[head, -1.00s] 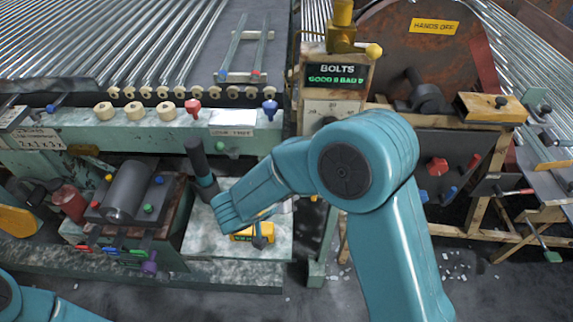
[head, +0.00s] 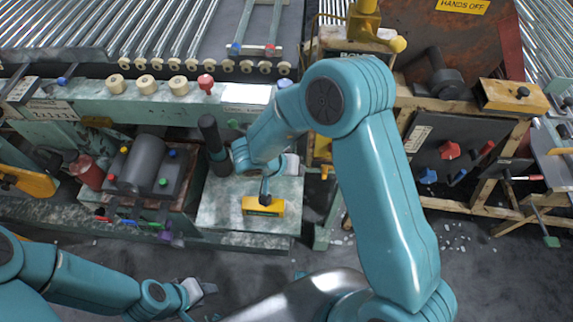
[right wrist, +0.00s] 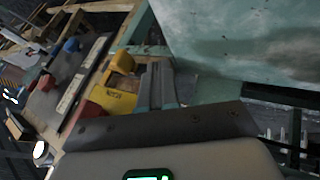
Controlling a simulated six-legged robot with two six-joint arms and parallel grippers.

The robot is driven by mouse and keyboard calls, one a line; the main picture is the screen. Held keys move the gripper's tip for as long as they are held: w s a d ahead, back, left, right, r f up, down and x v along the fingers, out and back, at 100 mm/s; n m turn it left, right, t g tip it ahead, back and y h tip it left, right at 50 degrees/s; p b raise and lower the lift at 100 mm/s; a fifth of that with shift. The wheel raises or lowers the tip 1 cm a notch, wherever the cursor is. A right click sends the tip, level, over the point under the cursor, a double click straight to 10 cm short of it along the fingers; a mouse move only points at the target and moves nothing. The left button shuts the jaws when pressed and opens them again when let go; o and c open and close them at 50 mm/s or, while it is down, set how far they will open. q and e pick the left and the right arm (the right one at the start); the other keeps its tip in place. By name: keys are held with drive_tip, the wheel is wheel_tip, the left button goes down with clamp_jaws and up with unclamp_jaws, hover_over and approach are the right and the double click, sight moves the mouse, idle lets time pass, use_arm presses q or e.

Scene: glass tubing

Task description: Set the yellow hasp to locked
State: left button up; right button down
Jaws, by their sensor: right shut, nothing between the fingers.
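A yellow fitting (head: 323,150) with a small tab sits on the green post right of the pale bench plate, partly hidden by my right arm. It looks like the yellow hasp, but its locked state cannot be read. A labelled yellow part, apparently the same one, shows in the right wrist view (right wrist: 112,92), just left of my shut fingers (right wrist: 155,82); contact cannot be told. My right gripper (head: 291,164) is shut and empty above the plate, left of the fitting. My left gripper (head: 203,290) is low over the floor, its jaws unclear.
A yellow block (head: 263,206) with a dark lever lies on the pale plate (head: 225,212), below my right gripper. A dark upright cylinder (head: 212,138) stands to the left. A wooden frame (head: 480,207) with red and blue knobs is at right. Floor in front is open.

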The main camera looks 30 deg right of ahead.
drive_tip(key=shift+s+d+f, duration=0.1)
drive_tip(key=shift+s+d, duration=0.25)
drive_tip(key=shift+d, duration=0.3)
drive_tip(key=shift+s+d+f, duration=0.15)
drive_tip(key=shift+s+d, duration=0.15)
drive_tip(key=shift+d, duration=0.4)
drive_tip(key=shift+s+d+f, duration=0.1)
drive_tip(key=shift+s+d, duration=0.25)
drive_tip(key=shift+d, duration=0.3)
